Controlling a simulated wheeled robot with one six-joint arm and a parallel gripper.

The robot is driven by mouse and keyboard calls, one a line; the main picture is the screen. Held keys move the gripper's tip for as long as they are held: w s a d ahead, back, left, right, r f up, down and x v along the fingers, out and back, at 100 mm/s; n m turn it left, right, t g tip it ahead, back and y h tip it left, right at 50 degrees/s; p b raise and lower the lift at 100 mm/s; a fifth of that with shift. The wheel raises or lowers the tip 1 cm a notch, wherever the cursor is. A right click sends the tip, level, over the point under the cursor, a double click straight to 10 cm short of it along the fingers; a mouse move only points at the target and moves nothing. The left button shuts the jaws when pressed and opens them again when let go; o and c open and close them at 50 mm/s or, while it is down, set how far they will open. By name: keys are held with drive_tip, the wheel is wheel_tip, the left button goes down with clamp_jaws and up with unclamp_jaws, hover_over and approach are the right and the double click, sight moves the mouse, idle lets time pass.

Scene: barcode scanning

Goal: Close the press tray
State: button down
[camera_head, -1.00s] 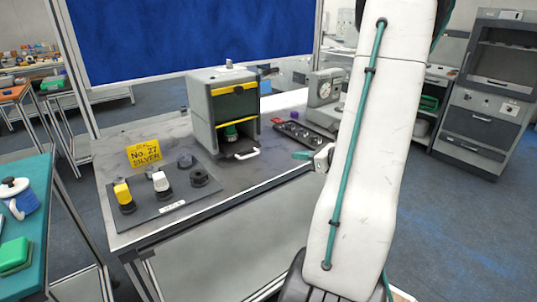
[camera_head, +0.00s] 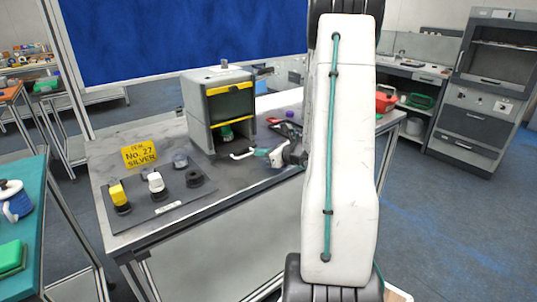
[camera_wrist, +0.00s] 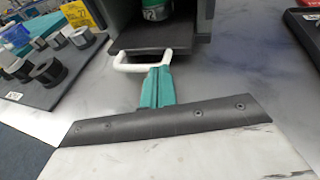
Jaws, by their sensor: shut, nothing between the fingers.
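The press (camera_head: 221,110) is a grey box with yellow-edged panels, standing on the table. Its dark tray (camera_wrist: 150,37) sticks out at the bottom front, with a white handle (camera_wrist: 124,63) across its front edge. A green object (camera_head: 226,132) stands inside the press at the back of the tray; it also shows in the wrist view (camera_wrist: 156,10). My gripper (camera_wrist: 159,73) has its green fingers together and empty. Its tips are at the handle's front bar; I cannot tell whether they touch it. In the head view my gripper (camera_head: 259,152) is just right of the handle.
A dark mat (camera_head: 165,205) with yellow, white and black stamp-like pieces lies left of the press. A yellow sign (camera_head: 139,154) reads "ITEM No. 27 SILVER". A dark tray with small items (camera_head: 288,128) lies right of the press. Bare table surrounds the handle.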

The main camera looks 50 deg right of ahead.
sight(249, 146)
idle(0.3)
drive_tip(key=w, duration=0.2)
drive_tip(key=w+d, duration=0.1)
drive_tip(key=w, duration=0.1)
drive_tip(key=shift+w, duration=0.2)
drive_tip(key=shift+d+r, duration=0.1)
drive_tip(key=shift+r, duration=0.05)
drive_tip(key=shift+w, duration=0.1)
drive_tip(key=shift+s+r, duration=0.1)
drive_tip(key=shift+s, duration=0.1)
drive_tip(key=v, duration=0.5)
drive_tip(key=d+v, duration=0.1)
drive_tip(key=v, duration=0.2)
drive_tip(key=shift+s+f, duration=0.1)
drive_tip(key=shift+f, duration=0.2)
drive_tip(key=shift+a+v, duration=0.25)
drive_tip(key=shift+v, duration=1.2)
drive_tip(key=shift+a+v, duration=0.2)
drive_tip(key=shift+v, duration=1.3)
